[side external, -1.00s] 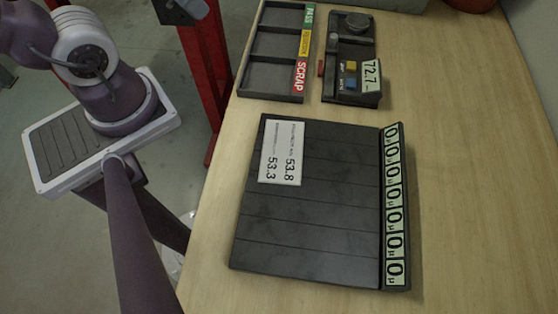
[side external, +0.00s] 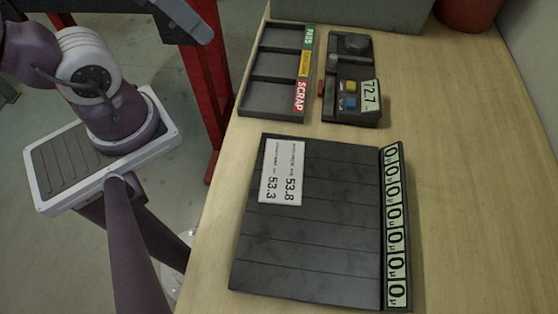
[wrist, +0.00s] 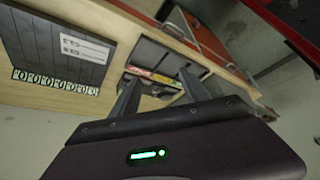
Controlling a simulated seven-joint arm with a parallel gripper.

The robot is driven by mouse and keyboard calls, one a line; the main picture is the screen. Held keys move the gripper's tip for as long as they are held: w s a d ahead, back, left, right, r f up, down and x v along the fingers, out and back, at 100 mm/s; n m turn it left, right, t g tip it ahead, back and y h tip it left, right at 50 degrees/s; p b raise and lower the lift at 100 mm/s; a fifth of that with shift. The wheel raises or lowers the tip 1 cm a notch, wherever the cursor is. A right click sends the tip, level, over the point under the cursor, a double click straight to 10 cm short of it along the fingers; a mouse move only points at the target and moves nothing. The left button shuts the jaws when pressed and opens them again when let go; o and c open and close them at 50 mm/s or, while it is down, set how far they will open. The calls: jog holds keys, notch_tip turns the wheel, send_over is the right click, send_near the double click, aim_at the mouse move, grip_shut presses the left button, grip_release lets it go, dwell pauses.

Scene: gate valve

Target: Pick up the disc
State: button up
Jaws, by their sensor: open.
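No other disc-like piece is clear. My gripper (wrist: 160,77) shows in the wrist view with its two fingers apart and nothing visible between them. Behind the fingers are the bench and the black sorting tray, at some distance. I cannot make out the gripper in the side view.
The sorting tray (side external: 257,83), labelled PASS, SCRAP and one yellow label, looks empty. A black slatted board (side external: 310,240) with a white card (side external: 283,171) and a row of zero displays (side external: 396,230) lies nearer. A red container (side external: 470,12) stands at the back. The bench's right side is clear.

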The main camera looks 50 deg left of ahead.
jog(key=w+r+n+g, duration=0.1)
jog(key=w+r+n, duration=0.25)
jog(key=w, duration=0.65)
jog(key=n+g+y, duration=0.2)
jog(key=n+y, duration=0.2)
jog(key=n, duration=0.5)
send_over(358, 42)
jog(key=s+d, duration=0.2)
jog(key=d, duration=0.1)
notch_tip(358, 42, down, 13)
jog(key=x, duration=0.8)
jog(key=shift+d, duration=0.1)
jog(key=shift+r, duration=0.1)
grip_shut()
